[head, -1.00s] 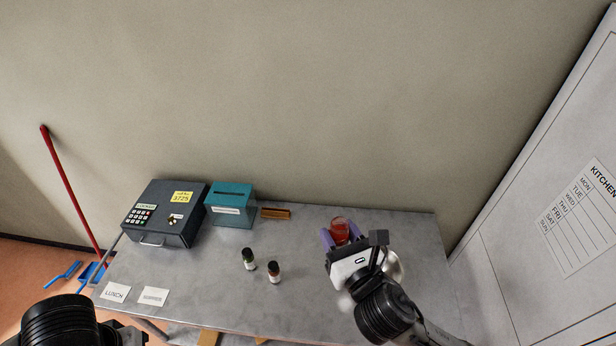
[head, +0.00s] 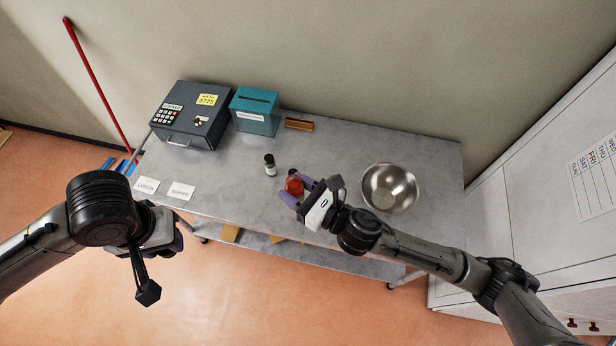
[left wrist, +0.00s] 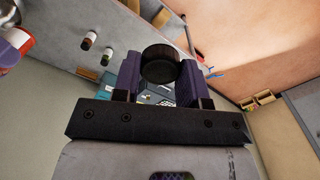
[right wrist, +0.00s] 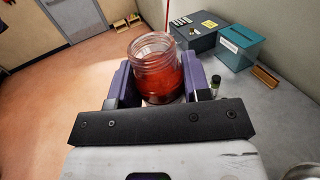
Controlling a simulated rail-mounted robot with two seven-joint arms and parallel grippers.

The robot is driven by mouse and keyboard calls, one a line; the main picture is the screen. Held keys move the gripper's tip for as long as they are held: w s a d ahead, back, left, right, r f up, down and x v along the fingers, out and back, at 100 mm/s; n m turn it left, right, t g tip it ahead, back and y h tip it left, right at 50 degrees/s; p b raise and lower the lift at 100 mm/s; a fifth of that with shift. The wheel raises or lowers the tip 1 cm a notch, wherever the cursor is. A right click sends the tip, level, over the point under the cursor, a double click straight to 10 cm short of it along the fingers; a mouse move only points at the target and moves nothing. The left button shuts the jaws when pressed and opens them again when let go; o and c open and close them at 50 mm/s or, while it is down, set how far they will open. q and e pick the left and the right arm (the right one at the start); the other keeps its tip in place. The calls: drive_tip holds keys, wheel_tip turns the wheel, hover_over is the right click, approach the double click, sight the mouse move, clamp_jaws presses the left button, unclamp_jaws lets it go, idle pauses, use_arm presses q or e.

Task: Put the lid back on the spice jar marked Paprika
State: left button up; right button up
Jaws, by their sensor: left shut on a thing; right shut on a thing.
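An open glass jar (head: 294,183) with red contents is held upright in my right gripper (head: 296,190), which is shut on it. In the right wrist view the jar (right wrist: 155,70) shows its bare threaded rim between the purple fingers. No Paprika label is readable. My left gripper (head: 172,240) is at the front left, apart from the jar. In the left wrist view it is shut on a round black lid (left wrist: 160,65). The lid is hidden in the head view. The left wrist view also shows the red jar (left wrist: 17,38) at its left edge.
A steel bowl (head: 390,187) is at right. A grey lockbox (head: 190,115), teal box (head: 256,110) and two cards (head: 146,186) are at left.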

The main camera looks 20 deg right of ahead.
use_arm(q)
drive_tip(key=shift+r, duration=0.1)
idle(0.4)
drive_tip(key=shift+w+d+r, duration=0.15)
drive_tip(key=shift+d+r, duration=0.05)
drive_tip(key=shift+r, duration=0.05)
drive_tip(key=w+d+r+m, duration=0.1)
drive_tip(key=w+d+r, duration=0.15)
drive_tip(key=d, duration=1.05)
drive_tip(key=w+d+r+m, duration=0.1)
drive_tip(key=d+r, duration=0.2)
drive_tip(key=d, duration=0.9)
drive_tip(key=w+n, duration=0.1)
drive_tip(key=w+f+n, duration=0.1)
drive_tip(key=w, duration=0.1)
drive_tip(key=w+n, duration=0.1)
drive_tip(key=n, duration=0.1)
drive_tip(key=shift+w+a+f, duration=0.2)
drive_tip(key=shift+w+f, duration=0.05)
drive_tip(key=shift+f, duration=0.05)
